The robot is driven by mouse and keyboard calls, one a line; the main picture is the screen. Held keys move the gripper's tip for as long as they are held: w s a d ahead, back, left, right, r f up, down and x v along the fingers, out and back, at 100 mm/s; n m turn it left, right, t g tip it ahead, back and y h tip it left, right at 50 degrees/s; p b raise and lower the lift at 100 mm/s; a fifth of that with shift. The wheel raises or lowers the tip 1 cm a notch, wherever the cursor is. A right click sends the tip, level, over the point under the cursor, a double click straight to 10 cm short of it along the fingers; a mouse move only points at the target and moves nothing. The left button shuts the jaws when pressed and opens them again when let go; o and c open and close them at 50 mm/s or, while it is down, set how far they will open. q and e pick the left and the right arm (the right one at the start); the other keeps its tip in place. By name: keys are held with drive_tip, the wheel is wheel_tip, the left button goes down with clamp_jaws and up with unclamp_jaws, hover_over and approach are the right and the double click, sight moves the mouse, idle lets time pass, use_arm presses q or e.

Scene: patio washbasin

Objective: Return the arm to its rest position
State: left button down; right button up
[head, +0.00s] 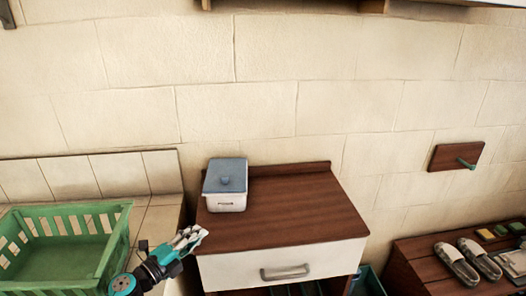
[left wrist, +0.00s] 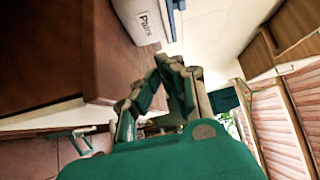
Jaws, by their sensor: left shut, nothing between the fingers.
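My left gripper (head: 190,240) is in front of the left front corner of the wooden cabinet (head: 290,213) in the head view. Its fingers are shut with nothing between them; they also show in the left wrist view (left wrist: 170,65). A white box with a grey-blue lid and knob (head: 225,187) stands on the back left of the cabinet top, apart from the gripper. My right gripper is in neither view.
A green slatted crate (head: 105,262) sits on the tiled counter (head: 155,222) at the left. The cabinet has a white drawer front (head: 240,268). At the right, slippers (head: 457,263) lie on a wooden bench (head: 415,258), below a wall peg board (head: 445,157). The cabinet top's right part is clear.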

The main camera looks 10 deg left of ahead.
use_arm(q)
drive_tip(key=shift+s+d+r+n+t+y, duration=0.1)
drive_tip(key=shift+s+r+n+t+y, duration=0.15)
drive_tip(key=shift+n+t+y, duration=0.55)
drive_tip(key=s+a+f+n+g+y, duration=0.2)
drive_tip(key=s+f+n+y, duration=0.1)
drive_tip(key=s+n+y, duration=0.4)
drive_tip(key=s+a+f+n+g+y, duration=0.1)
drive_tip(key=s+f+n+g+y, duration=0.15)
drive_tip(key=s+n, duration=0.45)
drive_tip(key=s+d+f+n+g+h, duration=0.1)
drive_tip(key=s+d+f+n+g, duration=0.3)
drive_tip(key=s, duration=0.5)
drive_tip(key=s+d+f+n+g+h, duration=0.2)
drive_tip(key=s+d+g, duration=0.25)
drive_tip(key=s, duration=0.45)
drive_tip(key=s+f+g, duration=0.2)
drive_tip(key=s+f, duration=0.1)
drive_tip(key=f, duration=2.5)
drive_tip(key=s+a+f+g, duration=0.1)
drive_tip(key=s+a+f, duration=0.1)
drive_tip(key=s+f, duration=1.2)
drive_tip(key=shift+s+a+f+m, duration=0.3)
drive_tip(key=shift+s+a+f, duration=0.1)
drive_tip(key=shift+s, duration=0.5)
